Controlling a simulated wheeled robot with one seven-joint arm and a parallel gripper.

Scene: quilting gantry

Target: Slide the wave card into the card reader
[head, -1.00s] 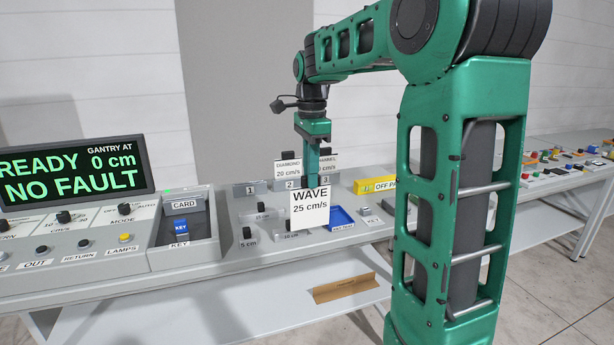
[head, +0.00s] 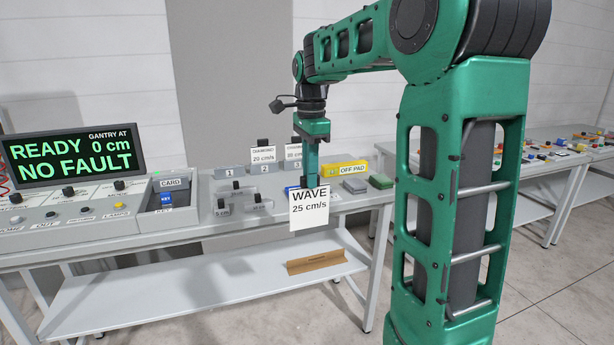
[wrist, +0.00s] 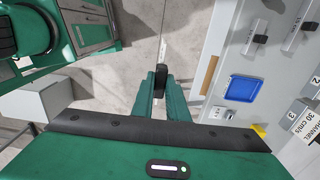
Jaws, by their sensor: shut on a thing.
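The wave card (head: 309,208) is a white card marked WAVE 25 cm/s. My gripper (head: 309,181) is shut on its dark top grip, and the card hangs upright below it, facing the head camera. In the wrist view the fingers (wrist: 160,82) close on the black grip, and the card (wrist: 163,52) shows only as a thin pale edge over the floor in front of the console. The card reader (head: 174,184), labelled CARD, is on the console to the left, above a dark recess with a blue key tab. The card is well apart from it.
The diamond card (head: 263,155) and a partly hidden channel card (head: 293,152) stand in numbered holders behind. A blue tray (wrist: 243,88) lies on the console. The display (head: 72,160) reads READY 0 cm, NO FAULT. A brown bar (head: 316,262) lies on the lower shelf.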

